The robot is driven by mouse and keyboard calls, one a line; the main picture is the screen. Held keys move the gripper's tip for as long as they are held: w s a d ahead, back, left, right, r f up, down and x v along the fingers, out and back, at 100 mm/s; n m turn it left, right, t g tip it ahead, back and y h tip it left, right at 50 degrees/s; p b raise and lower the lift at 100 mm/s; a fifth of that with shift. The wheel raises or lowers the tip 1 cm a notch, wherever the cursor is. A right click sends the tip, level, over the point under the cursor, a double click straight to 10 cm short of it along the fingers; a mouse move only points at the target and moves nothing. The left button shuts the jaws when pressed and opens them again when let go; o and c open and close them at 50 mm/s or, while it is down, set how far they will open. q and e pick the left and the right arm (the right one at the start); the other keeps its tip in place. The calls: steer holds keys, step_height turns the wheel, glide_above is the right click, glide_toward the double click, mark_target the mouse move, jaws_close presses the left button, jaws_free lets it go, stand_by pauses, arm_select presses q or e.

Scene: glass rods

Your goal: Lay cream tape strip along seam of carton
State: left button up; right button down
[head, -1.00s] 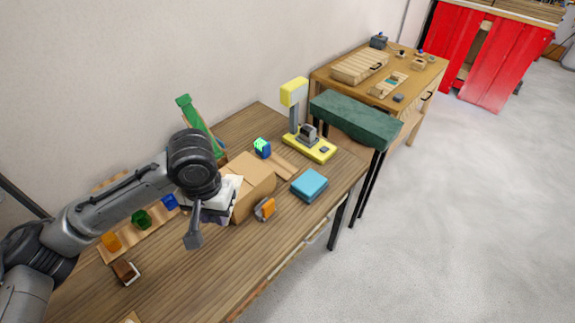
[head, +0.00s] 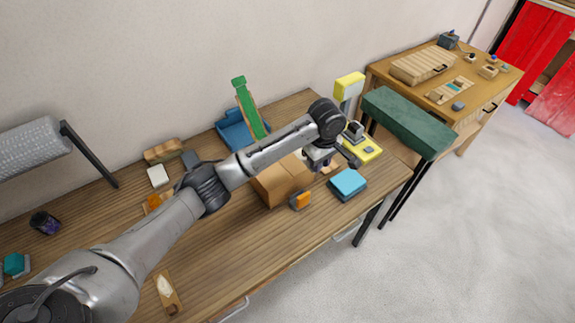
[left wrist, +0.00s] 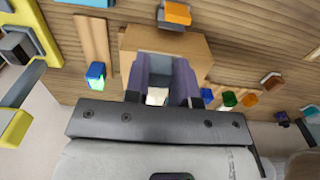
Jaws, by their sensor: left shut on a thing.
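The brown carton (head: 277,184) stands on the wooden table, partly hidden by my left arm. It also shows in the left wrist view (left wrist: 205,50), beneath my left gripper. My left gripper (head: 330,158) is above the carton's right end in the head view. In the left wrist view its grey-purple fingers (left wrist: 163,80) are shut on a small pale cream piece (left wrist: 157,97), which appears to be the cream tape strip. Most of it is hidden, and I cannot tell whether it touches the carton. The seam is not clear. My right gripper is not in view.
An orange and grey item (head: 300,200) stands against the carton's front. A blue block (head: 348,183) lies right of it. A yellow stand (head: 349,88) rises behind my gripper. A small blue item with a glowing green face (left wrist: 96,76) is near the carton. The table's front is mostly clear.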

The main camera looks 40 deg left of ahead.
arm_select(q)
glide_above(291, 176)
step_height(291, 176, down, 6)
steer(key=shift+r+p, duration=0.2)
steer(key=shift+p, duration=0.15)
steer(key=shift+f, duration=1.95)
steer(key=o, duration=0.9)
steer(key=shift+f, duration=0.15)
